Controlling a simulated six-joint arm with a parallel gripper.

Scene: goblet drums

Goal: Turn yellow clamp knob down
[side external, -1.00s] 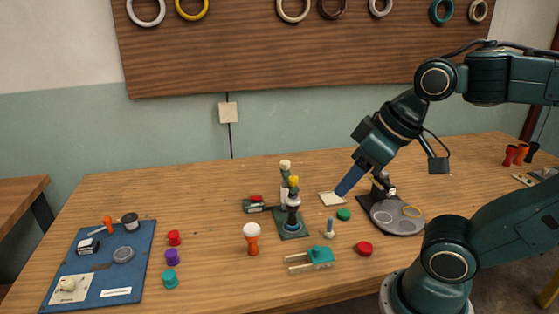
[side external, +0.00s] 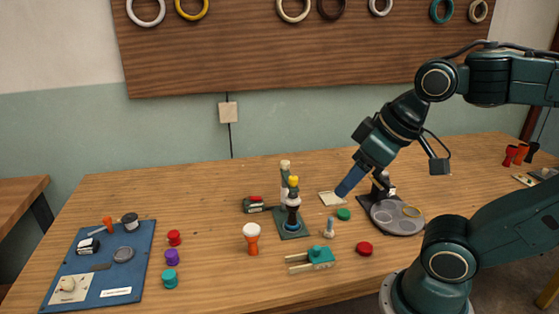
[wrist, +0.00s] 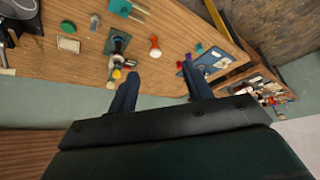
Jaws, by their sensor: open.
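The yellow clamp knob (side external: 293,181) sits on top of a dark clamp stand (side external: 293,218) with a green base, near the middle of the table. It also shows in the wrist view as a small yellow spot (wrist: 116,74), just left of my left finger. My gripper (side external: 343,190) is to the right of the knob, apart from it, pointing down and left. In the wrist view my gripper (wrist: 163,85) has its two blue fingers wide apart with nothing between them.
An orange and white goblet drum (side external: 252,238) stands left of the clamp stand. A teal clamp-like fixture (side external: 320,256) is in front. A grey round plate (side external: 402,226) lies right. A blue tray (side external: 75,281) with small parts is far left. Free table lies behind the stand.

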